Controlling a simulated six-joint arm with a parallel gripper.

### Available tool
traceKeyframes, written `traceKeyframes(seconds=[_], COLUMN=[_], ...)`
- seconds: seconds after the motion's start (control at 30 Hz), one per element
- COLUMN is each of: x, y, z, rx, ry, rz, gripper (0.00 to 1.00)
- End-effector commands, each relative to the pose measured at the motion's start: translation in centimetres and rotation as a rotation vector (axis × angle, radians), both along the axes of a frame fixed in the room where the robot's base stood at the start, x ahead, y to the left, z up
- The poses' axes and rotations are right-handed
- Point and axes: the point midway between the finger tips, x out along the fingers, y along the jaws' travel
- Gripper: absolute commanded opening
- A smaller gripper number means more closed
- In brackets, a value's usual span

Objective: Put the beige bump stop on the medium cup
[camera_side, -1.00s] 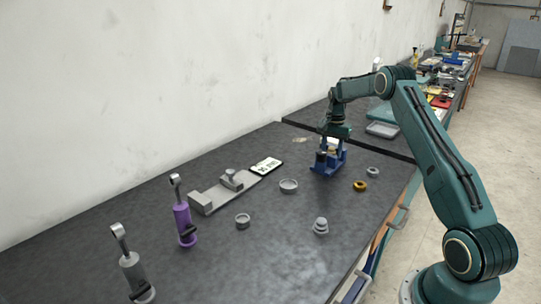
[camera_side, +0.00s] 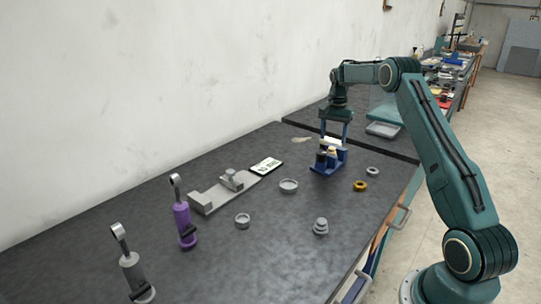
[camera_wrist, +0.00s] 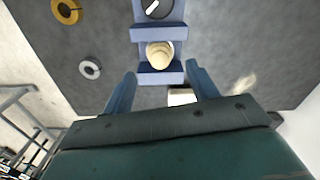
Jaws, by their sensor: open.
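The beige bump stop (camera_wrist: 160,54) sits in a blue stand (camera_wrist: 160,78) in the wrist view. In the side view the bump stop (camera_side: 331,150) is small and partly blocked by nearby parts. The stand (camera_side: 327,169) is at the back right of the dark bench. My gripper (camera_side: 334,137) is open and empty above the stand, pointing down; the wrist view shows its fingers (camera_wrist: 160,70) spread at either side of the stand's near end. Grey round cups stand on the bench: a wider one (camera_side: 289,186) and a smaller one (camera_side: 242,221). I cannot tell which is medium.
A black part (camera_side: 321,157) shares the stand. A gold ring (camera_side: 360,186) and grey ring (camera_side: 373,171) lie right of it. A stepped grey part (camera_side: 320,227), a grey fixture (camera_side: 215,195), a display (camera_side: 266,166) and a purple damper (camera_side: 183,222) are on the bench.

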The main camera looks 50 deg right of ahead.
Motion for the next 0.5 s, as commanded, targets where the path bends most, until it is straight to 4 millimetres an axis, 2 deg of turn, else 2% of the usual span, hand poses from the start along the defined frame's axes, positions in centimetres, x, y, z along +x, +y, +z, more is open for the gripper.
traceKeyframes(seconds=[0.03,0.2,0.5], x=[0.0,0.0,0.0], y=[0.0,0.0,0.0], z=[1.0,3.6,6.1], rx=[-0.002,-0.003,-0.001], ry=[-0.004,-0.003,-0.001], rz=[0.0,0.0,0.0], gripper=[0.59,0.59,0.59])
